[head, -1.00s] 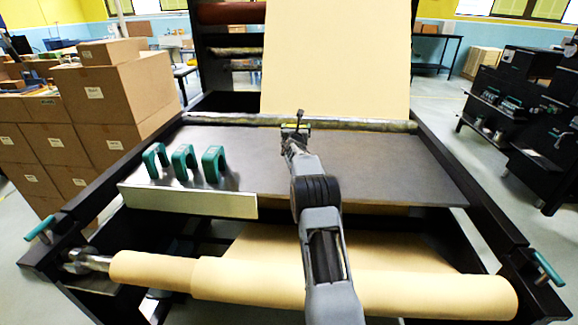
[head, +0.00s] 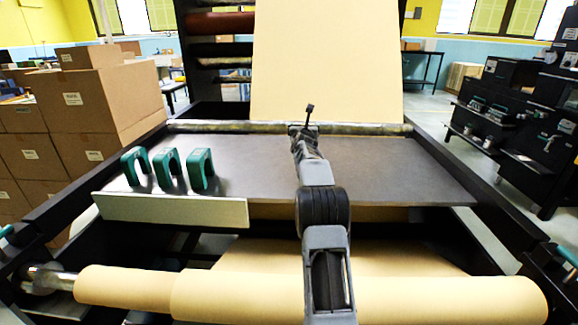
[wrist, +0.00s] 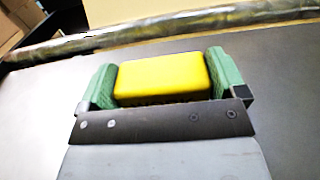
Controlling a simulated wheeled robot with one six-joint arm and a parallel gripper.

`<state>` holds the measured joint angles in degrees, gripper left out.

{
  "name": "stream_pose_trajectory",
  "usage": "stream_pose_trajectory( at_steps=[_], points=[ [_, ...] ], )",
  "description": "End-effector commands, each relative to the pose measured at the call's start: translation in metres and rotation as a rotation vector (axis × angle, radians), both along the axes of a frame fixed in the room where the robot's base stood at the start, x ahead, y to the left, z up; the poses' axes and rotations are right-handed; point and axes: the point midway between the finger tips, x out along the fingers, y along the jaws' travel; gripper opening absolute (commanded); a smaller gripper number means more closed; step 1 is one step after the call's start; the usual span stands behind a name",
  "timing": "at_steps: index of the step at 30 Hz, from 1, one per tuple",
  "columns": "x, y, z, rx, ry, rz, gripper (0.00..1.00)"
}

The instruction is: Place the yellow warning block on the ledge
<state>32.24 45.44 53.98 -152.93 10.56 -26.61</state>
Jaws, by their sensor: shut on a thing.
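The yellow warning block (wrist: 161,80) is gripped between the green fingers of my gripper (wrist: 160,66) in the wrist view. Its broad yellow face shows, with one finger on each short side. In the head view my gripper (head: 301,130) is over the far part of the dark flat ledge (head: 390,178), just before the metal roller; the block is hidden there by my arm. The ledge also shows in the wrist view (wrist: 285,100). I cannot tell whether the block touches the ledge or is above it.
A metal roller (head: 370,129) runs along the ledge's far edge, with a kraft sheet (head: 325,60) rising behind it. Several green clamps (head: 168,168) and a pale metal plate (head: 170,209) are at the left. A kraft roll (head: 430,298) lies in front. The ledge's right half is clear.

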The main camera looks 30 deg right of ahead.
Motion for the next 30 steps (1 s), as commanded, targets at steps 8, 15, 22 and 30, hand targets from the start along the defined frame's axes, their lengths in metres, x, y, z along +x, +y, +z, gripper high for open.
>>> stream_pose_trajectory(
  at_steps=[8, 15, 22, 30],
  points=[
    [-0.007, 0.049, -0.038, 0.001, 0.001, 0.003, 0.64],
    [-0.009, 0.066, -0.059, -0.001, -0.002, 0.003, 0.64],
    [-0.01, 0.073, -0.067, -0.001, -0.001, 0.005, 0.64],
    [-0.011, 0.074, -0.098, -0.001, 0.0, 0.003, 0.64]
  ],
)
